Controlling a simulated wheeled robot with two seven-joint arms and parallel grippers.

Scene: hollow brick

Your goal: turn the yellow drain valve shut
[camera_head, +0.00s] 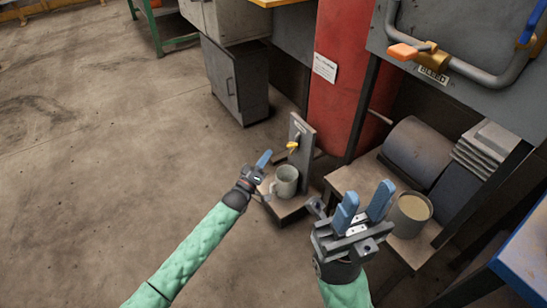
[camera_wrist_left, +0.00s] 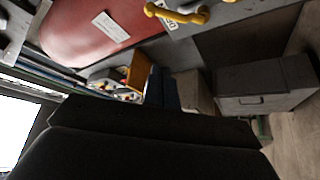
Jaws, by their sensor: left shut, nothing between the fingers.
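The yellow drain valve (camera_head: 292,145) sits on a small upright grey board, above a grey mug (camera_head: 286,181). A yellow handle on a pipe, apparently this valve (camera_wrist_left: 178,14), shows at the top of the left wrist view beside a small label. My left gripper (camera_head: 264,158) is shut and empty, just left of the valve and apart from it in the head view. My right gripper (camera_head: 363,203) is open and empty, to the right of the mug and nearer the camera.
An orange-handled bleed valve (camera_head: 405,51) is on a pipe at upper right, near a blue handle (camera_head: 530,25). A red tank (camera_head: 338,75) stands behind the board. A pot with beige contents (camera_head: 410,213) is beside my right gripper. The floor at left is clear.

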